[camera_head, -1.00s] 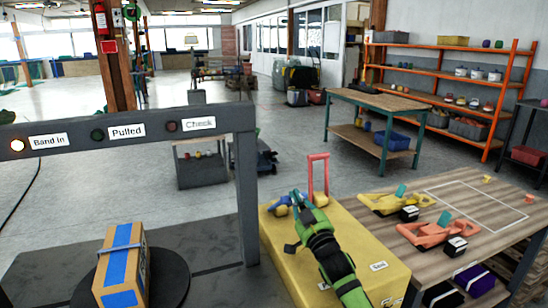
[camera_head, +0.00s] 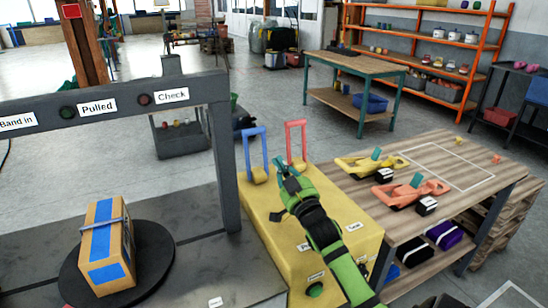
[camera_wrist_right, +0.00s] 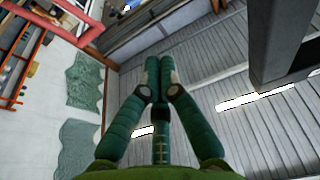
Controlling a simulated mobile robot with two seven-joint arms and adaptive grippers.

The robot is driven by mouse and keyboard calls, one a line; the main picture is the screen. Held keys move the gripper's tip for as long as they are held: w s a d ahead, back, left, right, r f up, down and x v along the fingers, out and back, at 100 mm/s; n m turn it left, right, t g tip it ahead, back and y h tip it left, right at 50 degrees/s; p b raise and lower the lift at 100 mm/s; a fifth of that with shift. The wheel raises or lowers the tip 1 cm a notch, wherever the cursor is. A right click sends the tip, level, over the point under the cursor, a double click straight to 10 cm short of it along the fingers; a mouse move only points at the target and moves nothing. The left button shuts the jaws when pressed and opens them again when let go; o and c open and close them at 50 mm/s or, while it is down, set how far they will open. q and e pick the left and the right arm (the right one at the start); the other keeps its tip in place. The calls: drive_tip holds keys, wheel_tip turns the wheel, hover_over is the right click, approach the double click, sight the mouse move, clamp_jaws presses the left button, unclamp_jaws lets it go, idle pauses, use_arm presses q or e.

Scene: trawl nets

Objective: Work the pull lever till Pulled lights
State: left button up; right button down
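A yellow box (camera_head: 262,225) carries two upright handle levers: a blue lever (camera_head: 256,155) at left and a red lever (camera_head: 296,145) at right. I cannot tell from the partly hidden labels which is the pull lever. The Pulled lamp (camera_head: 67,112) on the grey crossbar looks dark green, unlit. My right gripper (camera_head: 284,168) is above the box, just in front of the levers and apart from the blue one. In the right wrist view its fingertips (camera_wrist_right: 160,72) are together with nothing visible between them. The red lever shows there at top left (camera_wrist_right: 98,30). My left gripper is not in view.
A banded cardboard box (camera_head: 103,245) stands on a black turntable (camera_head: 155,265) left of the grey post (camera_head: 226,175). The dark Check lamp (camera_head: 144,99) is on the crossbar. A wooden table (camera_head: 480,165) with yellow and orange tools adjoins the yellow box at right.

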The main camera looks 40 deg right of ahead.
drive_tip(key=v, duration=0.5)
drive_tip(key=shift+b, duration=0.35)
drive_tip(key=shift+w, duration=0.1)
idle(0.9)
